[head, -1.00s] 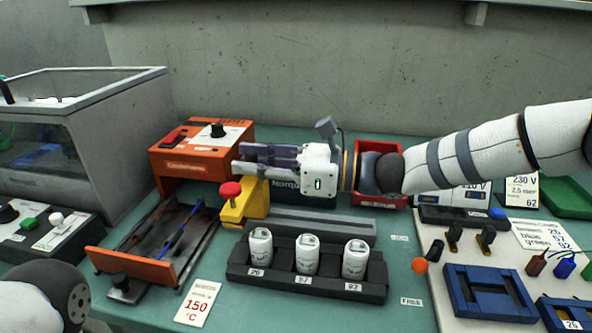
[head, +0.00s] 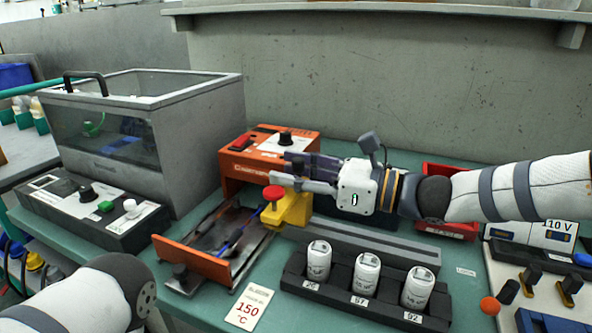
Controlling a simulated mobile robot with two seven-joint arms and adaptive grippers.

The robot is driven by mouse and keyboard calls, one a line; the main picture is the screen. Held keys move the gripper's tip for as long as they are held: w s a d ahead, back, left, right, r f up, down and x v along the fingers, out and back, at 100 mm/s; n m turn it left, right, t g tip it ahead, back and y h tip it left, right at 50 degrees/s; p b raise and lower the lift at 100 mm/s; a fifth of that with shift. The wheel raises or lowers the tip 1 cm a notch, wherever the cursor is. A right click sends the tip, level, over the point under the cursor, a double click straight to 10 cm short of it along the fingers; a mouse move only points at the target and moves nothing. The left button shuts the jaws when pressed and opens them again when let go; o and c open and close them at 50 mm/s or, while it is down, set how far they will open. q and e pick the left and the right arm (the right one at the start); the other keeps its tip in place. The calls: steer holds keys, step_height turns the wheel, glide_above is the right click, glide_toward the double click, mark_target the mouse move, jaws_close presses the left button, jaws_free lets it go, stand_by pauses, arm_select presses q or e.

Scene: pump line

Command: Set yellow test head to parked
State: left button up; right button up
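The yellow test head (head: 288,210) is a yellow block with a red round knob (head: 273,193) on top. It sits at the left end of a long grey rail (head: 375,243), beside the orange-fronted tray. My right gripper (head: 279,169) points left, just above and behind the red knob in the head view, in front of the orange box. Its fingers look apart, with nothing visible between them. I cannot tell whether a finger touches the knob. My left arm shows at the lower left, but its gripper is out of view.
Several white labelled canisters (head: 367,273) stand in a black rack in front of the rail. An orange control box (head: 240,168) is behind. A clear-lidded grey enclosure (head: 190,140) stands left.

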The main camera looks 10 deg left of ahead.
steer(key=shift+w+d+r, duration=0.1)
steer(key=shift+w+d, duration=0.05)
steer(key=shift+d, duration=0.05)
steer(key=shift+d, duration=0.25)
arm_select(q)
steer(key=shift+t, duration=0.5)
steer(key=w+r+p, duration=0.3)
steer(key=shift+r, duration=0.15)
arm_select(e)
steer(key=v, duration=2.9)
steer(key=shift+d, duration=0.35)
arm_select(q)
steer(key=shift+d, duration=0.1)
arm_select(e)
steer(key=shift+r, duration=0.15)
